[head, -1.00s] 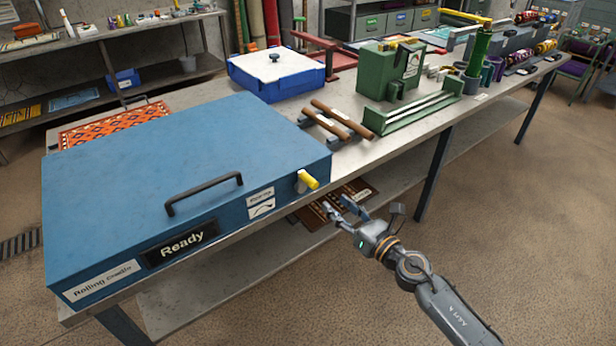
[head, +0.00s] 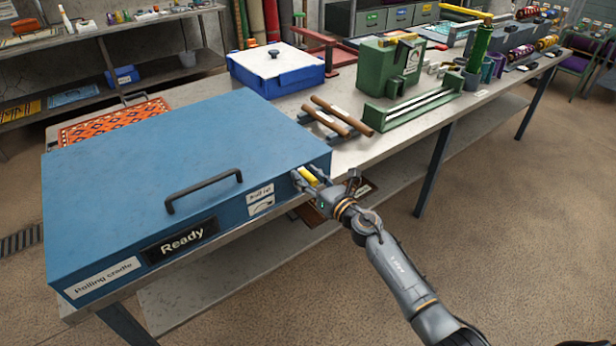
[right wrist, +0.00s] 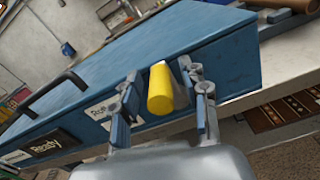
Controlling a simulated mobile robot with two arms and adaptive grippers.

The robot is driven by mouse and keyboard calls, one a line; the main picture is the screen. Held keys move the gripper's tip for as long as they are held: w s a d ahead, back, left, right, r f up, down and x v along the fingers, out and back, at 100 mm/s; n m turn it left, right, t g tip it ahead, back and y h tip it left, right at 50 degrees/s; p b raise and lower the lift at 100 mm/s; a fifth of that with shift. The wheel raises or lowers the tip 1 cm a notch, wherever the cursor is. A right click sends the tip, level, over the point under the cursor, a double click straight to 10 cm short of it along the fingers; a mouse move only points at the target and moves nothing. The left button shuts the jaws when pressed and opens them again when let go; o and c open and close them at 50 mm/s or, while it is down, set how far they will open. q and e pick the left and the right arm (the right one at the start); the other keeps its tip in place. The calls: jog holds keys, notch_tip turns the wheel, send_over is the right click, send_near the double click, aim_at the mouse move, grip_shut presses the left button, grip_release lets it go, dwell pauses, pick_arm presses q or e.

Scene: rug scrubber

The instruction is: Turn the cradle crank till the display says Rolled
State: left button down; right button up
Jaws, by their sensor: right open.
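The blue rolling cradle (head: 130,165) sits on the near left end of the workbench with its lid down. Its black display (head: 180,241) reads "Ready". The yellow crank handle (head: 309,176) sticks out of the cradle's front near the right corner. My right gripper (head: 307,178) is open at the handle, with one finger on each side of it. In the right wrist view the yellow handle (right wrist: 161,88) stands between the open fingers (right wrist: 162,100); I cannot tell whether they touch it. My left gripper is not in view.
A black bar handle (head: 204,190) is on the cradle. Two brown rollers (head: 342,117) and a green rack (head: 412,111) lie to its right. A blue-white box (head: 276,72) stands behind. A patterned rug (head: 112,124) lies behind the cradle. Open floor lies in front.

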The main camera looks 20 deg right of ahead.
grip_shut()
jog(key=shift+d, duration=0.15)
